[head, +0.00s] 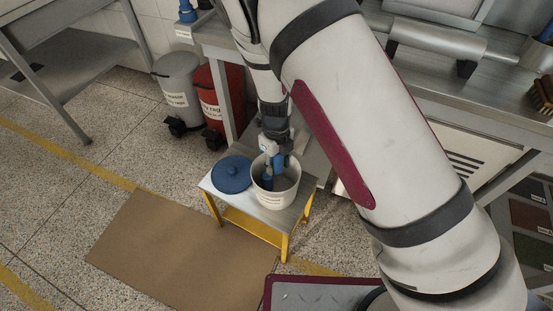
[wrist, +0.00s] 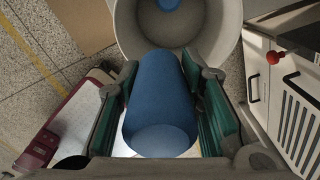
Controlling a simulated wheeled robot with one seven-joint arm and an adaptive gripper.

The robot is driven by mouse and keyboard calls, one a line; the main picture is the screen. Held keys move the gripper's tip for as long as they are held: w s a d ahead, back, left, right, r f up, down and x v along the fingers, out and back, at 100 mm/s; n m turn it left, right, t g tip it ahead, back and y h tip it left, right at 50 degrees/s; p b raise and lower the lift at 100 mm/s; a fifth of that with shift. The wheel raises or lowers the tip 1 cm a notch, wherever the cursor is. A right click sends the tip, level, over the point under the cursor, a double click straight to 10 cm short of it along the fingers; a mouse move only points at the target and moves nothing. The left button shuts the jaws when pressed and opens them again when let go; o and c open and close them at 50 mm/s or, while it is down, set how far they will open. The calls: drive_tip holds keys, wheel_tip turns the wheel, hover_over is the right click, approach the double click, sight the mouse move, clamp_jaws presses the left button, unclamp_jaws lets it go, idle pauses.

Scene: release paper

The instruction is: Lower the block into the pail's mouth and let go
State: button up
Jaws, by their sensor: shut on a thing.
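The block (wrist: 160,95) is a blue, rounded, elongated piece. In the wrist view it sits between my gripper's (wrist: 163,105) two green-padded fingers, which are shut on it. The pail (head: 282,190) is pale and round, with a label on its front, and stands on a small table. In the head view my gripper (head: 272,168) points down at the pail's mouth. Blue shows between the fingers and inside the mouth; where the block ends there is hard to tell. In the wrist view the pail's rim (wrist: 122,25) lies past the block's far end, with a blue patch (wrist: 169,4) inside.
A blue lid (head: 231,176) with a knob lies on the small table (head: 285,216) left of the pail. A brown mat (head: 180,255) covers the floor in front. Grey (head: 178,92) and red (head: 225,100) bins stand behind. A workbench (head: 470,95) is at the right.

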wheel_tip(320, 180, down, 4)
drive_tip(key=b, duration=0.3)
drive_tip(key=shift+f, duration=0.1)
drive_tip(key=shift+f+b, duration=0.95)
drive_tip(key=shift+f, duration=0.85)
drive_tip(key=o, duration=1.3)
drive_tip(key=shift+c, duration=0.2)
wheel_tip(320, 180, up, 11)
drive_tip(key=shift+r, duration=0.5)
